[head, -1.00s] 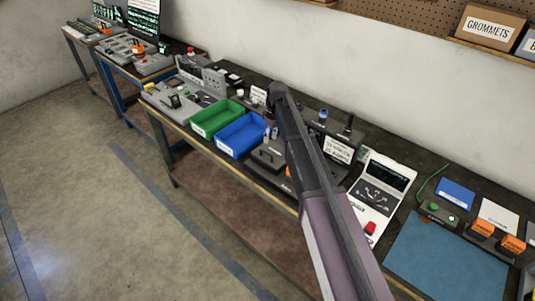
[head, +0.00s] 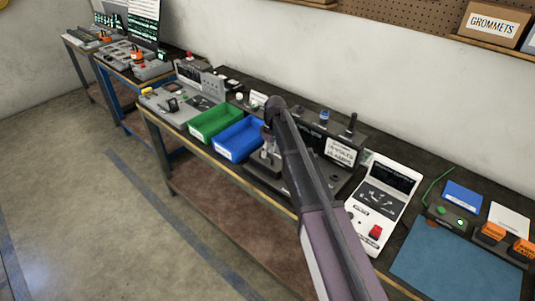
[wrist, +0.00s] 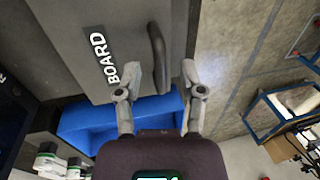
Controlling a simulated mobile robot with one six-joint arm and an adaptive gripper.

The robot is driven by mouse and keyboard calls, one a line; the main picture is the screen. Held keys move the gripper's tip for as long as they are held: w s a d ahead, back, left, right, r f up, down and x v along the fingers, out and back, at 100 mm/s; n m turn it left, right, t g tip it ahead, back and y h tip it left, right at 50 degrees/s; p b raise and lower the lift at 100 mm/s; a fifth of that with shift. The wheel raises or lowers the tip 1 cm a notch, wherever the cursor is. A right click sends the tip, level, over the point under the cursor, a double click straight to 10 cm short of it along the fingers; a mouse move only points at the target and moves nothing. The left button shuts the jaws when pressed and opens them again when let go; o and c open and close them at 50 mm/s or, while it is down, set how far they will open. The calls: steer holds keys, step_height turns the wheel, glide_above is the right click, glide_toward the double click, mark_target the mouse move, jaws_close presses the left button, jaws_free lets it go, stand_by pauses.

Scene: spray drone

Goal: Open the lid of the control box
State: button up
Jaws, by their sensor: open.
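The control box shows in the wrist view as a grey lid (wrist: 88,35) with a white-lettered label reading "BOARD" and a dark bar handle (wrist: 158,58) near its edge. My gripper (wrist: 157,82) is open, with its fingertips spread to either side of the handle's near end. I cannot tell whether they touch it. Nothing is held between the fingers. In the head view a dark grey box (head: 258,172) to the right of the blue bin is partly hidden by my arm, and the lid looks shut.
The blue bin (head: 240,138) and green bin (head: 214,122) stand left of the box. A white tester (head: 382,203) with a red switch and a blue mat (head: 450,262) lie to the right. The floor in front of the bench is clear.

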steer(key=shift+c, duration=0.2)
jaws_close()
